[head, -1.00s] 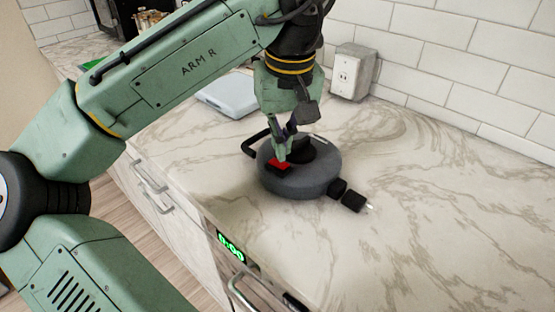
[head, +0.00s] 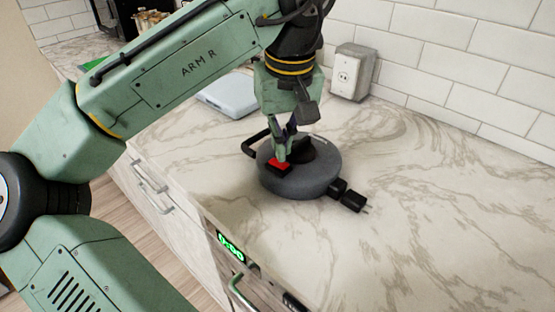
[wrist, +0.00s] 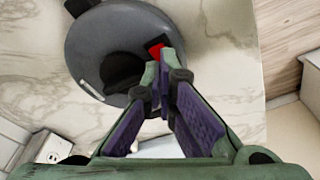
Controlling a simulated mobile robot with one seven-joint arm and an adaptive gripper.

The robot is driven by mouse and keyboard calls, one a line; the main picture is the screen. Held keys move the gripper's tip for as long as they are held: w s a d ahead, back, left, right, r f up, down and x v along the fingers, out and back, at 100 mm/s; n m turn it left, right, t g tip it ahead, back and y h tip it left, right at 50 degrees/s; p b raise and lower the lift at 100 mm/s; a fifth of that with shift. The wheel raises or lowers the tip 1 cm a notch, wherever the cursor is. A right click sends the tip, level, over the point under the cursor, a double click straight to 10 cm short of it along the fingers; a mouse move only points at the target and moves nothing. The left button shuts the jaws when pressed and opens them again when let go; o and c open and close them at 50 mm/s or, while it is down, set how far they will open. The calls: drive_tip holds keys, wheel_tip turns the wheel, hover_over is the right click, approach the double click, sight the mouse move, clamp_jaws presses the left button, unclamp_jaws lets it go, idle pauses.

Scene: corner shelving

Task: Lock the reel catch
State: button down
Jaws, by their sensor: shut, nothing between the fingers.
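The reel is a round grey drum (head: 318,180) lying flat on the marble counter, with a black handle at its left and a dark hub in the middle. A small red catch (head: 279,163) with a black part sits on its top near the front left. My gripper (head: 283,153) points down, its fingertips at the red catch, touching it or just above it. In the wrist view the drum (wrist: 105,30) fills the upper left, and the red catch (wrist: 157,49) shows just past my shut fingertips (wrist: 165,60), partly hidden by them. Nothing shows between the fingers.
A black plug (head: 353,201) lies at the reel's right. A wall outlet box (head: 351,72) stands behind, against white tiles. A pale blue flat box (head: 228,96) lies behind my arm. The counter to the right is clear. Drawers with handles and a green display (head: 230,246) line the front.

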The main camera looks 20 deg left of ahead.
sight(282, 164)
drive_tip(key=shift+f+b, duration=0.75)
drive_tip(key=shift+f, duration=0.55)
idle(0.4)
wheel_tip(282, 164, up, 7)
drive_tip(key=p, duration=0.7)
drive_tip(key=shift+r, duration=0.1)
idle(0.4)
